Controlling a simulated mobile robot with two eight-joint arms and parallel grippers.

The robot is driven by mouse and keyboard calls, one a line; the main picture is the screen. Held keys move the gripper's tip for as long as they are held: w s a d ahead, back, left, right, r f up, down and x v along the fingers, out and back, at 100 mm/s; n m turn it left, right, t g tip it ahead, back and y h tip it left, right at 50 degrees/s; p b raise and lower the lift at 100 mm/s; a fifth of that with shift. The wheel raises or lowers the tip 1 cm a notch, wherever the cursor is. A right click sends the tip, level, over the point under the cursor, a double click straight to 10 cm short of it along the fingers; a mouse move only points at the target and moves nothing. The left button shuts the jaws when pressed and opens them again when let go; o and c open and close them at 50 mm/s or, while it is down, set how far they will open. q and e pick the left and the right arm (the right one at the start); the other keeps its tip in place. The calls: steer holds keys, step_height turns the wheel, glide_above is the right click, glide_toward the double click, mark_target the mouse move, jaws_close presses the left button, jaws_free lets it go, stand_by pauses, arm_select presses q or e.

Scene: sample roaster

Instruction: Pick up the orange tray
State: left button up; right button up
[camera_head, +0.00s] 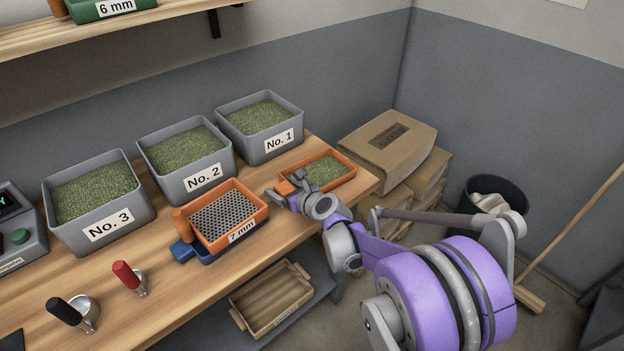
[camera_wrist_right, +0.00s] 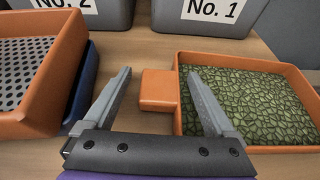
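The orange tray (camera_head: 343,159) holds green beans and sits at the right end of the wooden bench. In the right wrist view the tray (camera_wrist_right: 249,58) is at the right, with its block-shaped orange handle (camera_wrist_right: 159,90) pointing left. My right gripper (camera_head: 285,185) is at the tray's left side, at the handle. In the wrist view the open fingers of the right gripper (camera_wrist_right: 157,80) stand on either side of the handle, with gaps between. The right finger overlaps the tray's near-left corner in the picture; whether it touches cannot be told. My left gripper is not in view.
The orange 7 mm sieve (camera_head: 259,217) sits on a blue tray (camera_head: 205,257) left of my right gripper. Grey bins No. 1 (camera_head: 280,140), No. 2 (camera_head: 204,177) and No. 3 (camera_head: 108,226) stand behind. Cardboard boxes (camera_head: 388,149) are beyond the bench's right end.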

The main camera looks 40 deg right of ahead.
jaws_close()
stand_by(0.3)
